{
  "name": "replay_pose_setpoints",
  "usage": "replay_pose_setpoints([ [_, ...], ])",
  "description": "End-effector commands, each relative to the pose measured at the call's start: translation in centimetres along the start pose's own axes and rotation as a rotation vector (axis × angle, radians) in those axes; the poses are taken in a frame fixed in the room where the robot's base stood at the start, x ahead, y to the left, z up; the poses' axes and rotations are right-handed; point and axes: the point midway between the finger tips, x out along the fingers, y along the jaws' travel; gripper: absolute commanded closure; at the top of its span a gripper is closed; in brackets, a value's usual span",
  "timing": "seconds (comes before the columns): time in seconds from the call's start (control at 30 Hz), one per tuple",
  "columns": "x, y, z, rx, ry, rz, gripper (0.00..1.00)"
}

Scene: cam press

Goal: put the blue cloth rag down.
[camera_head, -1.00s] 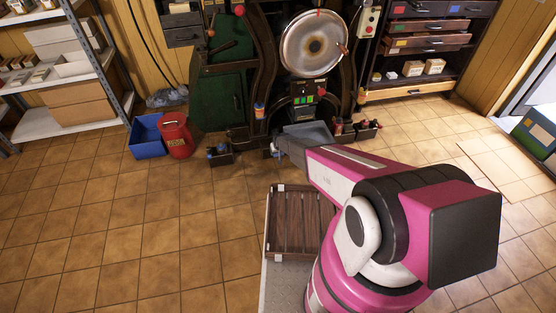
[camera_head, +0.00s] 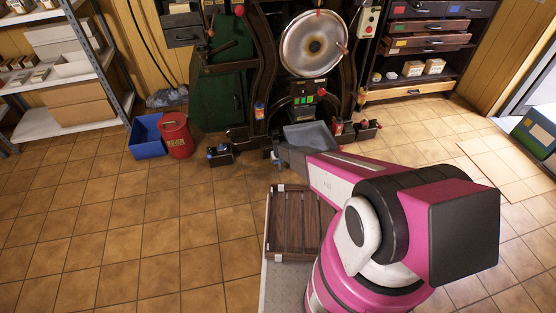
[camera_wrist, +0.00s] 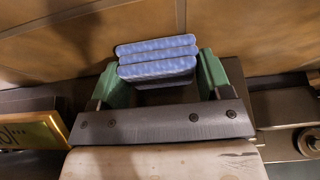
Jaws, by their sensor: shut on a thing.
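The blue cloth rag (camera_wrist: 157,57) is a folded, layered blue bundle in the wrist view, between the two green fingers of my gripper (camera_wrist: 160,72). The fingers press on its left and right sides. In the head view my gripper (camera_head: 277,158) shows only as a small dark end beyond my pink arm, close to the foot of the press. The rag cannot be made out in the head view.
The press (camera_head: 314,45) stands at the back with a grey tray (camera_head: 310,136) at its foot. A blue bin (camera_head: 146,135), a red can (camera_head: 176,136) and a small dark box (camera_head: 220,155) stand left. A wooden crate (camera_head: 292,188) lies nearer. The left floor is clear.

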Motion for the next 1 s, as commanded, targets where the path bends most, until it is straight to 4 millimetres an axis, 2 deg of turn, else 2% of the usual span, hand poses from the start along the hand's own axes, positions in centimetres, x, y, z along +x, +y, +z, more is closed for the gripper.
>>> replay_pose_setpoints([
  [0.07,0.3,0.0,0.1,0.0,0.0,0.0,0.47],
  [0.1,0.2,0.0,0.1,0.0,0.0,0.0,0.15],
  [0.13,0.2,0.0,0.1,0.0,0.0,0.0,0.06],
  [0.17,0.2,0.0,0.1,0.0,0.0,0.0,0.03],
  [0.47,0.1,0.0,0.0,0.0,0.0,0.0,0.03],
  [0.63,-0.9,0.0,0.0,0.0,0.0,0.0,0.03],
  [0.77,-2.6,0.0,0.1,0.0,0.0,0.0,0.03],
  [1.0,-7.3,0.0,0.1,0.0,0.001,0.0,0.03],
])
